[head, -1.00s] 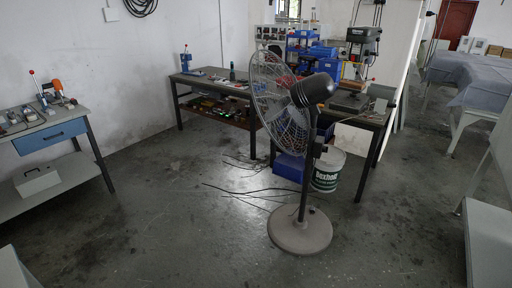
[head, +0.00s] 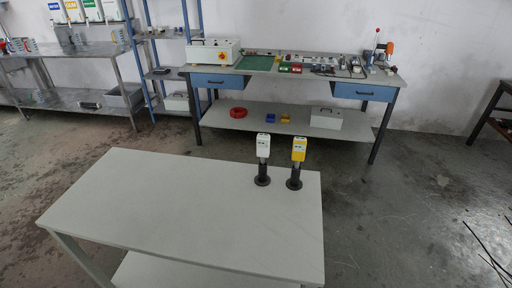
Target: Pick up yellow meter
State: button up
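The yellow meter (head: 299,149) has a yellow body with a pale face. It sits upright on a black stand with a round base (head: 294,184), near the far right corner of the grey table (head: 180,200). A white meter (head: 263,146) on a similar black stand (head: 262,181) is just to its left, with a small gap between them. My gripper is not in view.
A workbench (head: 300,75) with blue drawers stands along the back wall, carrying tools and a white box (head: 213,51). Metal shelving (head: 95,55) is at the left. Open floor (head: 420,190) lies right of the table; cables are at the right edge.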

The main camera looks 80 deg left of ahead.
aim_at(299, 145)
jog(key=u, duration=2)
jog(key=i+j+u, duration=0.1)
jog(key=u, duration=0.15)
jog(key=i+j+u, duration=0.5)
jog(key=i+j, duration=0.1)
jog(key=j, duration=0.05)
